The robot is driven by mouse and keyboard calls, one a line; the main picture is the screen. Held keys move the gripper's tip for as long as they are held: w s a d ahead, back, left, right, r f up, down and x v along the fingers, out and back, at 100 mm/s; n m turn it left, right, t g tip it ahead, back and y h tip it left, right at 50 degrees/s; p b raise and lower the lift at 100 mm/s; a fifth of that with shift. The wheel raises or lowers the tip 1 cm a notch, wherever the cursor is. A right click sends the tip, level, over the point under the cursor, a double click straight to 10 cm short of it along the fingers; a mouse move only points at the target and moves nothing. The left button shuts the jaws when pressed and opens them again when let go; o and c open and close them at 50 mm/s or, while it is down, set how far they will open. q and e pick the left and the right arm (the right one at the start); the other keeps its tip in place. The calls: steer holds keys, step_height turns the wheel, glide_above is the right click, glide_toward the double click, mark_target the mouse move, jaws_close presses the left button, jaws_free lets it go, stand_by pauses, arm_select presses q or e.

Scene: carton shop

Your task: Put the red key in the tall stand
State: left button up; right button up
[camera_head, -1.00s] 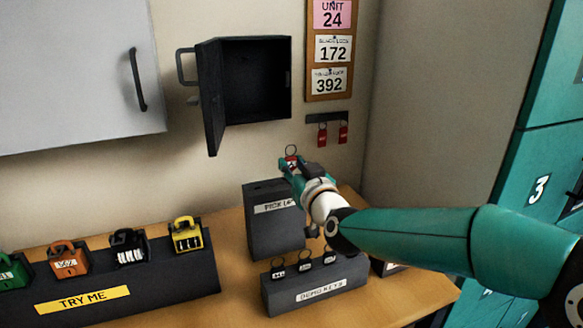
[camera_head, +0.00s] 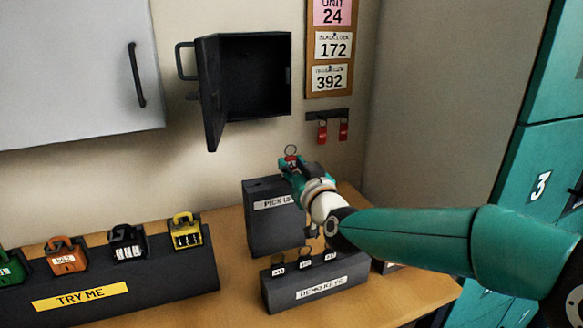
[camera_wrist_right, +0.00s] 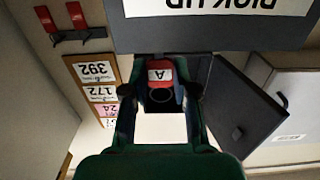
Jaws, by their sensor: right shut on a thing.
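The red key (camera_head: 290,159) has a dark ring above it and is held upright in my right gripper (camera_head: 293,166). In the right wrist view the red key (camera_wrist_right: 160,72) shows a white label with an "A" between the two fingers. The tall stand (camera_head: 277,234) is a dark box labelled PICK UP on the table. My right gripper and the key are above its top, near its right side. In the right wrist view the tall stand (camera_wrist_right: 220,36) fills the top, close to the key. The stand's top opening is hidden. My left gripper is out of view.
A low DEMO KEYS stand (camera_head: 314,294) with several keys is in front. A TRY ME block (camera_head: 150,283) with padlocks is at left. An open dark wall box (camera_head: 255,75) and hooks with two red tags (camera_head: 322,132) are on the wall behind.

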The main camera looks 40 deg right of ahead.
steer(key=shift+f+b, duration=0.9)
steer(key=shift+b, duration=0.15)
stand_by(1.0)
steer(key=o, duration=0.9)
steer(key=shift+o, duration=0.2)
steer(key=shift+s, duration=0.15)
steer(key=v, duration=0.8)
stand_by(0.3)
